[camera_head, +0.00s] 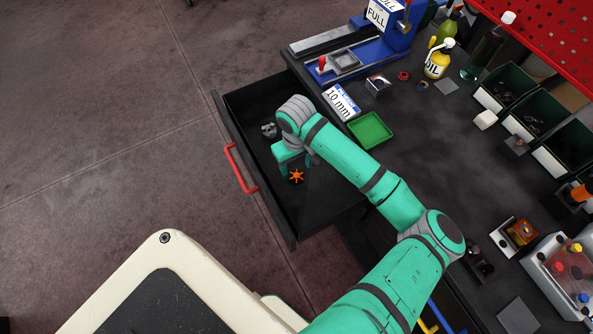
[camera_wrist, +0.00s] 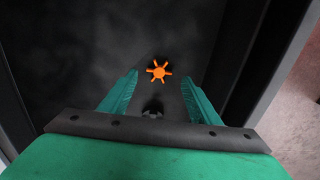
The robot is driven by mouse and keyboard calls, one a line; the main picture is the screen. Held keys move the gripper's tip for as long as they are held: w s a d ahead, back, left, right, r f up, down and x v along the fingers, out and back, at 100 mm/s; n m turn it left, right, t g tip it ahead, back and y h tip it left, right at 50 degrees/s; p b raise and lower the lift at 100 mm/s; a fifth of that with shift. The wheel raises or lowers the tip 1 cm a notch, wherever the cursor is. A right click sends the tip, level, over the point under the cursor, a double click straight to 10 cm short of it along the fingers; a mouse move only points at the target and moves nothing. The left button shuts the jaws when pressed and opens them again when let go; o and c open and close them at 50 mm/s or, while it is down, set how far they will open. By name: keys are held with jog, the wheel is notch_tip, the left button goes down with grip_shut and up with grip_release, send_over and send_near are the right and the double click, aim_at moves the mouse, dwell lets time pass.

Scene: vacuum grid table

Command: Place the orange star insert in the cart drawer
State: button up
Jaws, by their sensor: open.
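The orange star insert (camera_head: 296,176) lies in the open cart drawer (camera_head: 312,212), below my gripper in the head view. In the wrist view the star (camera_wrist: 159,72) rests on the dark drawer floor, just beyond and between the fingertips. My gripper (camera_head: 291,168) is over the drawer, partly hidden by its own wrist. Its two teal fingers (camera_wrist: 158,82) are spread apart in the wrist view with nothing between them. The drawer's red handle (camera_head: 241,168) is on its left front.
A grey metal part (camera_head: 269,130) lies at the drawer's far end. The worktop holds a green tray (camera_head: 370,131), a "10 mm" label (camera_head: 341,102), a blue fixture (camera_head: 375,45), a yellow oil bottle (camera_head: 438,59) and dark bins (camera_head: 507,86). The drawer's near end is clear.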

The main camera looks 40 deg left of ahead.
aim_at(297, 176)
notch_tip(297, 176, up, 8)
jog(key=shift+f, duration=0.15)
dwell(0.6)
